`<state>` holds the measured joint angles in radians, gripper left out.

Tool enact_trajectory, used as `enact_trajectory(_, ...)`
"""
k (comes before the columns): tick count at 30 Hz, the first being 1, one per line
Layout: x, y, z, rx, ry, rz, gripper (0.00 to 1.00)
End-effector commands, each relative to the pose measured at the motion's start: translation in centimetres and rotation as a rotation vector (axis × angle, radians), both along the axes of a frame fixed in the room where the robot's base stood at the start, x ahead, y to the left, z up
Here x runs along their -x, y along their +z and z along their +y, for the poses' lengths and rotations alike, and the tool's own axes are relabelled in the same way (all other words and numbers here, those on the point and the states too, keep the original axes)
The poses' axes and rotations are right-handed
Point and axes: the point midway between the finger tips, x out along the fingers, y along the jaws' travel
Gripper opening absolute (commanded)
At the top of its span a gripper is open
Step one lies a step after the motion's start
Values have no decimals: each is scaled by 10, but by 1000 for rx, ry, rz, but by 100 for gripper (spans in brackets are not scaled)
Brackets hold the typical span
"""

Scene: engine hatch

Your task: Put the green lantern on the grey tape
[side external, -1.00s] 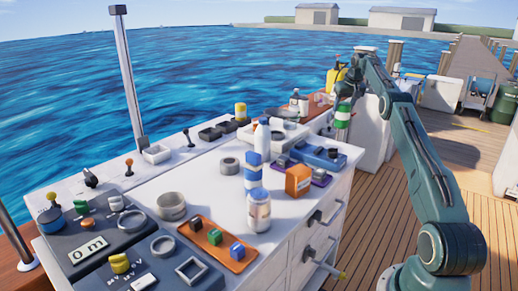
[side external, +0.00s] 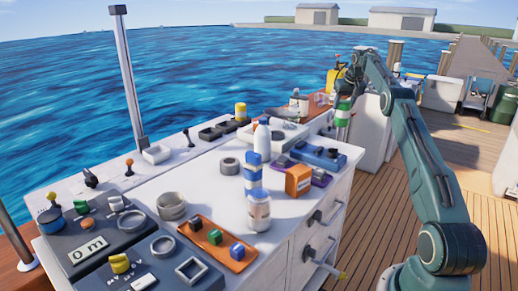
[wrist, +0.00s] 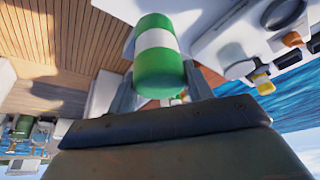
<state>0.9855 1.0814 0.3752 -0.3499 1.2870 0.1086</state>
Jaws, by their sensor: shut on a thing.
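The green lantern, a green cylinder with a white band, shows in the side view (side external: 343,114) beyond the far right end of the white counter. It also fills the top middle of the wrist view (wrist: 157,62). My gripper (wrist: 160,80) is shut on it, one finger on each side. In the side view my gripper (side external: 345,93) is small and partly hidden by the arm. Grey rings lie on the counter: a smaller one (side external: 229,166) near the middle and a larger, taller one (side external: 171,206) to the left. I cannot tell for sure which is the grey tape.
A white bottle (side external: 262,140), a blue-and-white can (side external: 253,175), a jar (side external: 259,211) and an orange box (side external: 298,180) stand on the counter. An orange tray (side external: 217,250) holds small blocks. Bare counter lies around the smaller ring.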

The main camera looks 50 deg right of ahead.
Motion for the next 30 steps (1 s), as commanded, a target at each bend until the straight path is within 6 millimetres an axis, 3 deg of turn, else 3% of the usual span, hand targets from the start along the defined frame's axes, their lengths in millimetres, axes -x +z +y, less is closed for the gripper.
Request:
enact_trajectory(14, 9, 43, 37, -9, 11, -14, 23)
enact_trajectory(30, 40, 77, 99, -13, 21, -19, 23)
